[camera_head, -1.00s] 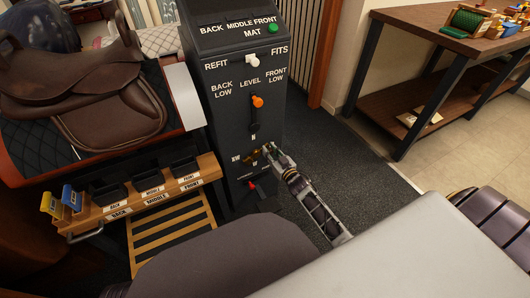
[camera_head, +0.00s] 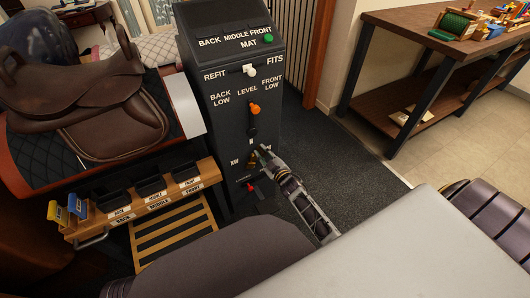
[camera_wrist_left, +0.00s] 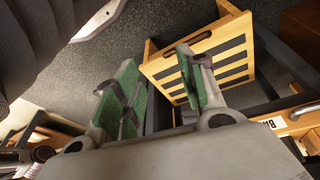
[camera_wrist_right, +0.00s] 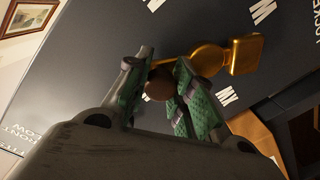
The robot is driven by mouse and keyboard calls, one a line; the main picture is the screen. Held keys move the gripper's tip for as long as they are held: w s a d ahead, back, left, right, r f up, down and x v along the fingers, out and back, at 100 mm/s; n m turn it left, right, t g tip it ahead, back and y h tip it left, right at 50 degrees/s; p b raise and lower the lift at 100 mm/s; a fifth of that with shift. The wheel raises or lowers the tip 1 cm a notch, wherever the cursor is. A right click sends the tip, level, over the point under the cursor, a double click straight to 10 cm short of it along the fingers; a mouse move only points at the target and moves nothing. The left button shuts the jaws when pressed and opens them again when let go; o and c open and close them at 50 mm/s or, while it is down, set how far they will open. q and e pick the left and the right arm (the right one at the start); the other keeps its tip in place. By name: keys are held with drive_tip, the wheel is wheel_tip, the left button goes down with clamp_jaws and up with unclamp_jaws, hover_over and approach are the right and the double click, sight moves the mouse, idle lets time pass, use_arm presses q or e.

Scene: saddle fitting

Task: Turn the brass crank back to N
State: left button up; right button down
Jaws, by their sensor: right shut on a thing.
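The brass crank (camera_head: 252,158) is low on the front of the dark control column, below the orange-knobbed lever. In the right wrist view its brass arm (camera_wrist_right: 241,56) runs from the hub to a brown knob (camera_wrist_right: 158,86) between my fingers. My right gripper (camera_head: 262,150) is shut on that knob; it also shows in the right wrist view (camera_wrist_right: 160,90). In the head view the handle points up and slightly right, close under the upper letter mark, and the fingers partly hide it. My left gripper (camera_wrist_left: 160,85) is open and empty above the floor, seen only in its wrist view.
A saddle (camera_head: 85,100) and labelled bins (camera_head: 150,187) stand left. Carpet right of the column is clear.

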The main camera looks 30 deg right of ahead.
drive_tip(key=n, duration=0.1)
drive_tip(key=a+n, duration=0.1)
drive_tip(key=shift+a+r+n, duration=0.3)
drive_tip(key=shift+r+n, duration=0.05)
drive_tip(key=shift+n, duration=0.05)
drive_tip(key=shift+s+a+n+h, duration=0.15)
drive_tip(key=shift+a+n, duration=0.25)
drive_tip(key=shift+n, duration=0.35)
drive_tip(key=shift+w+a+n+h, duration=0.15)
drive_tip(key=shift+a+n, duration=0.2)
drive_tip(key=shift+n, duration=0.4)
drive_tip(key=c, duration=1.2)
unclamp_jaws()
drive_tip(key=shift+o, duration=0.2)
drive_tip(key=shift+s, duration=0.1)
drive_tip(key=shift+s, duration=0.1)
drive_tip(key=s, duration=1.1)
drive_tip(key=shift+s+d+r, duration=0.2)
drive_tip(key=shift+s+r, duration=0.15)
drive_tip(key=shift+d+r, duration=0.1)
